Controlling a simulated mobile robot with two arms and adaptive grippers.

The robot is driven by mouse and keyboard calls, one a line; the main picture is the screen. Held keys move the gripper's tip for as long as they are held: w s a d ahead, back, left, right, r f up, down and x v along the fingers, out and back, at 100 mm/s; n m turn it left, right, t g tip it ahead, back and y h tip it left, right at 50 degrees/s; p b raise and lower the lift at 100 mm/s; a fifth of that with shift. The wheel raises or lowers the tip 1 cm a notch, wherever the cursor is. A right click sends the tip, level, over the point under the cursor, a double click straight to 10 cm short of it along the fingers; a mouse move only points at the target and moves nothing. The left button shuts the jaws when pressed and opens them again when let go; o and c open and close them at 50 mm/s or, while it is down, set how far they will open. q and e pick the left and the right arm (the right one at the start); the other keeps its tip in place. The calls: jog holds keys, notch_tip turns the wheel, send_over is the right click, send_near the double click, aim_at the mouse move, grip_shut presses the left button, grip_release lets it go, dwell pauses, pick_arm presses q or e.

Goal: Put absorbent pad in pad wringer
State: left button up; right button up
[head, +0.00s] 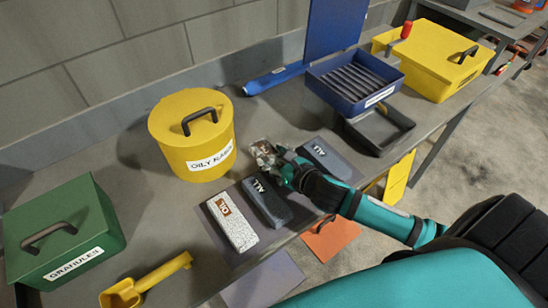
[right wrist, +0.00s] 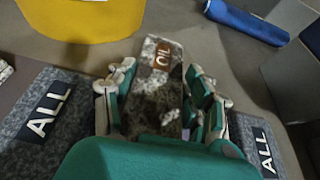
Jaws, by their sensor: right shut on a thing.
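My right gripper (head: 277,164) is shut on a speckled pad with a brown OIL label, above the bench between two dark pads. The held pad (right wrist: 158,95) stands between the fingers in the right wrist view; in the head view the fingers mostly hide it. A blue open box with a ribbed inside and raised lid, apparently the pad wringer (head: 323,80), stands further back and right; its front label is too small to read. Another light OIL pad (head: 232,220) and dark grey ALL pads (head: 266,203) (head: 335,160) lie on the bench. My left gripper is not in view.
A yellow OILY RAGS bin (head: 192,132) stands left of the gripper, a green GRANULES box (head: 62,228) further left with a yellow scoop (head: 145,284). A black tray (head: 378,131) sits before the blue box.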

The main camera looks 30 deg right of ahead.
jog(key=shift+f, duration=0.1)
jog(key=o, duration=0.8)
jog(key=shift+c, duration=0.2)
